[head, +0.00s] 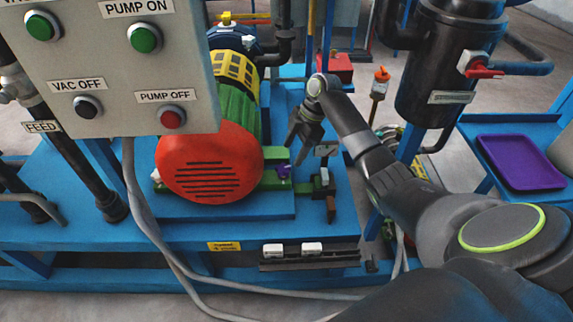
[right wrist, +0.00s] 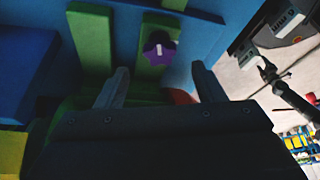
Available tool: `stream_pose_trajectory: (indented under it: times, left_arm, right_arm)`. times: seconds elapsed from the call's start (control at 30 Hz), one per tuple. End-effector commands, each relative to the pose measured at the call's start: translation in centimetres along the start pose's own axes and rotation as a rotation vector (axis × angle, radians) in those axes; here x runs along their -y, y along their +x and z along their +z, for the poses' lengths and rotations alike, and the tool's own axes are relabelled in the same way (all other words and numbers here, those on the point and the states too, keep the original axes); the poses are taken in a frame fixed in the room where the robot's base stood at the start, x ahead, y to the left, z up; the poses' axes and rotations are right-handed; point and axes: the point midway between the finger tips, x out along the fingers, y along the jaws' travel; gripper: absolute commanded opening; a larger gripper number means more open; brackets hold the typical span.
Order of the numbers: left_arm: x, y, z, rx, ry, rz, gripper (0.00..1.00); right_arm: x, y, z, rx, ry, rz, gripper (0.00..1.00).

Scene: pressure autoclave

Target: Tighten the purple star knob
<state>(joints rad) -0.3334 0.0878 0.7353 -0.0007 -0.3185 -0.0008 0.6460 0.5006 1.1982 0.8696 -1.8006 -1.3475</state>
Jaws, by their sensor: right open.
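The purple star knob (head: 284,171) sits on the green bracket at the right side of the red motor cover (head: 208,160). In the right wrist view the knob (right wrist: 158,50) has a pale stud at its centre and stands against a green bar (right wrist: 153,72). My right gripper (head: 297,152) points down, just above the knob in the head view. In the right wrist view its two fingers (right wrist: 160,78) are apart with nothing between them, and the knob lies beyond their tips. My left gripper is out of view.
A grey control panel (head: 110,100) with labelled buttons stands at the left. A small bracket (head: 326,180) stands right of the knob. The blue skid (head: 230,232) carries the motor. A purple tray (head: 522,162) and a black vessel (head: 440,95) are at the right.

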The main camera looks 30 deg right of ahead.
Motion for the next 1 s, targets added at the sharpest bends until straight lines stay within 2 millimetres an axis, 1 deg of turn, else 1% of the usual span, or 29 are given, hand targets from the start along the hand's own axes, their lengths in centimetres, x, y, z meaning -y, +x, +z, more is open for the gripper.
stream_pose_trajectory:
  times: [0.03, 0.1, 0.2, 0.3, 0.5, 0.73, 0.77, 1.0]
  left_arm:
    - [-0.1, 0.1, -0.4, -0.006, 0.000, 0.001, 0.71]
    - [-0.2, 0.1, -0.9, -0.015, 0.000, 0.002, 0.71]
    - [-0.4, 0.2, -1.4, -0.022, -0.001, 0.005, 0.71]
    - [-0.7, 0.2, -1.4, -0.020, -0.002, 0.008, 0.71]
    - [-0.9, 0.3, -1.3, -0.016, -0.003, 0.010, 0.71]
    - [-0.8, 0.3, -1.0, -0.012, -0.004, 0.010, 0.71]
    - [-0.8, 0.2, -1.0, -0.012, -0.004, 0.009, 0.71]
    - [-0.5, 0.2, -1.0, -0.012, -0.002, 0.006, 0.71]
  right_arm:
    - [0.1, 1.3, -0.1, -0.003, 0.000, -0.004, 0.63]
    - [0.1, 2.6, 0.0, -0.002, 0.000, -0.003, 0.63]
    - [0.1, 4.2, 0.0, -0.001, 0.000, -0.002, 0.63]
    - [0.0, 5.4, 0.0, -0.001, 0.000, -0.001, 0.63]
    - [0.0, 6.4, 0.0, 0.001, 0.000, 0.000, 0.63]
    - [0.0, 6.4, 0.0, 0.001, 0.000, 0.000, 0.63]
    - [0.0, 6.4, 0.0, 0.001, 0.000, 0.000, 0.60]
    - [0.0, 6.4, 0.0, 0.001, 0.000, 0.000, 0.28]
